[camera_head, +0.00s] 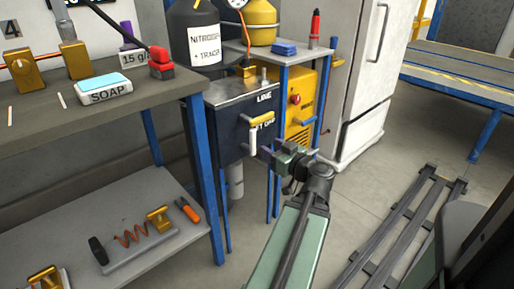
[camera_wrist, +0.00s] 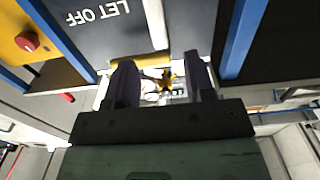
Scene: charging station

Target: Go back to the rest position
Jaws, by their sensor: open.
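My arm reaches from the bottom of the head view toward the dark box (camera_head: 232,110) marked "LINE" and "LET OFF". My gripper (camera_head: 262,157) is at the box's front, close to a white handle with a yellow grip (camera_head: 261,118). In the wrist view my gripper (camera_wrist: 160,80) has its two dark fingers apart. A yellow bar (camera_wrist: 140,62) and the end of a white bar (camera_wrist: 155,25) show at and just beyond the fingertips. I cannot tell whether the fingers touch them. Nothing is clearly held.
A yellow machine (camera_head: 301,100) and white cabinet (camera_head: 368,90) stand behind. Floor rails (camera_head: 400,225) run at the right, with bare floor beside them.

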